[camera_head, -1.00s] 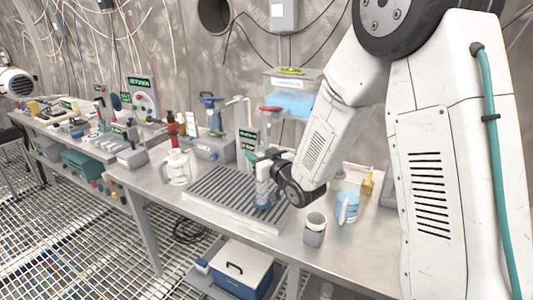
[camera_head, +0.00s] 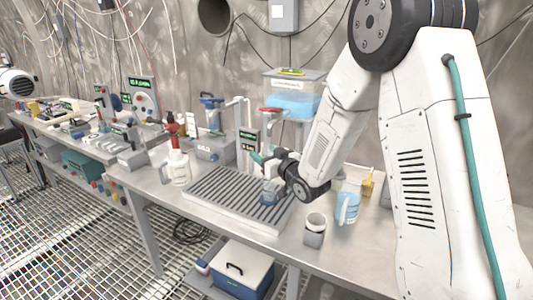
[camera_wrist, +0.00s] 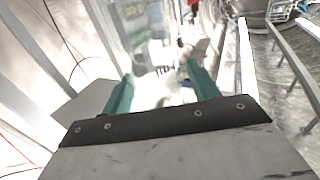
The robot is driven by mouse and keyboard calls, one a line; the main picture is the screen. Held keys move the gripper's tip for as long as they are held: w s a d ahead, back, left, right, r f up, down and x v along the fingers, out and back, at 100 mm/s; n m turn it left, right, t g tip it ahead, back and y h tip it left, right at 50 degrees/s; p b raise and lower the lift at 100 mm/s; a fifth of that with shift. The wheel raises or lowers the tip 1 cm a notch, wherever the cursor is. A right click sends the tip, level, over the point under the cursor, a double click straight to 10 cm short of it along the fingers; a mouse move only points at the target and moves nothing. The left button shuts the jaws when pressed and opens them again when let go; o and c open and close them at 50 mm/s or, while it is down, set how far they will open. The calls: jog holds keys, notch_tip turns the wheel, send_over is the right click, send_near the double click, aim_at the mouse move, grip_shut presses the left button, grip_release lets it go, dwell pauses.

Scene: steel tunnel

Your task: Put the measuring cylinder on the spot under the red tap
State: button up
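The measuring cylinder (camera_head: 269,193) is a clear vessel with a blue lower part. In the head view it stands on the ribbed drain tray (camera_head: 222,198), below and in front of the red tap (camera_head: 271,110); the arm hides part of it. My gripper (camera_head: 260,159) is just above it, with a teal finger showing. In the wrist view my gripper (camera_wrist: 161,90) has its two teal fingers well apart. A blurred see-through shape lies beyond them, and I cannot tell if it touches them. The exact spot under the tap is hidden.
A blue tap (camera_head: 210,98) stands left of the red one. A grey cup (camera_head: 314,230) and a blue-filled jug (camera_head: 347,207) stand to the right, near my arm.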

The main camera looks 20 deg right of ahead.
jog(key=shift+r, duration=0.2)
jog(key=s+d+r+m+g+h, duration=0.1)
jog(key=s+d+r+g+h, duration=0.15)
jog(key=s, duration=0.55)
jog(key=s+d+r+m+g+h, duration=0.1)
jog(key=s+d+g+h, duration=0.15)
jog(key=s, duration=0.45)
jog(key=s+d+r+m+g+h, duration=0.1)
jog(key=s+d+g+h, duration=0.15)
jog(key=s, duration=0.55)
jog(key=s+a+r+g+y, duration=0.1)
jog(key=s+g, duration=0.3)
jog(key=s, duration=0.7)
jog(key=s+a+r+g+y, duration=0.1)
jog(key=s+a+r+g, duration=0.1)
jog(key=s, duration=0.9)
jog(key=shift+r+m+g, duration=0.3)
jog(key=shift+r+g, duration=0.3)
jog(key=shift+g, duration=0.65)
